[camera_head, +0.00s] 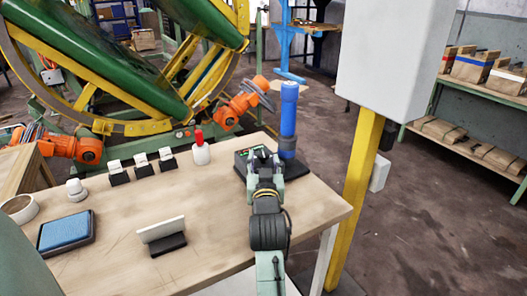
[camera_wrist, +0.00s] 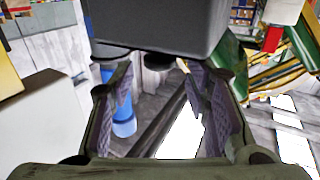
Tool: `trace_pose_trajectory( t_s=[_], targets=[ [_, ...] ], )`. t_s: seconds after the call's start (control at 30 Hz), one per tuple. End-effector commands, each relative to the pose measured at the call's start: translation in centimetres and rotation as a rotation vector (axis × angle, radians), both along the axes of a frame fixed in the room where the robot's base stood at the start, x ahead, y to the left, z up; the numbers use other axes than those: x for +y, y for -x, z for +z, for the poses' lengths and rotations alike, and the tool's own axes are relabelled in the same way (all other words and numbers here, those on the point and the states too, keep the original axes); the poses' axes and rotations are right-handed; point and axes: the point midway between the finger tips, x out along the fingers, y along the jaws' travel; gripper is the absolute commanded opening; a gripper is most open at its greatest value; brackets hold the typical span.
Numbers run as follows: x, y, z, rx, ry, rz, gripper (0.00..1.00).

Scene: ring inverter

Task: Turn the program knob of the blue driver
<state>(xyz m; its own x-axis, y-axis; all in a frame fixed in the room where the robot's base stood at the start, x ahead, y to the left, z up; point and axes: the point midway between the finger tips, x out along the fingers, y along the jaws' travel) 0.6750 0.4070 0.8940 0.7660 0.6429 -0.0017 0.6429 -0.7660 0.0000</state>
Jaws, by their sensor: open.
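The blue driver (camera_head: 289,108) stands upright at the right side of a black base (camera_head: 241,160) near the table's far right corner. My gripper (camera_head: 265,166) is open at this base, just left of the driver's lower end. My fingers and wrist hide part of the base. In the wrist view my open gripper (camera_wrist: 165,85) has its two fingers apart, with a dark block (camera_wrist: 160,28) across the top. A blue part (camera_wrist: 123,118) shows behind the left finger. I cannot make out the program knob for certain in either view.
The wooden table (camera_head: 215,225) holds a red-topped bottle (camera_head: 200,149), several small black-and-white holders, a blue pad (camera_head: 66,232) and a white card in a black stand (camera_head: 162,236). A yellow post (camera_head: 362,165) with a grey cabinet (camera_head: 395,55) stands right of the table.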

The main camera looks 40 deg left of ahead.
Motion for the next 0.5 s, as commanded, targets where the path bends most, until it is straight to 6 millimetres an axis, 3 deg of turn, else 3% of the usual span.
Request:
trace_pose_trajectory(
  t_s=[0.2, 0.5],
  targets=[
    [1.9, -2.2, 0.2, -0.001, -0.001, 0.0, 0.43],
    [2.3, -2.8, 0.0, -0.001, -0.001, 0.0, 0.43]
  ],
)
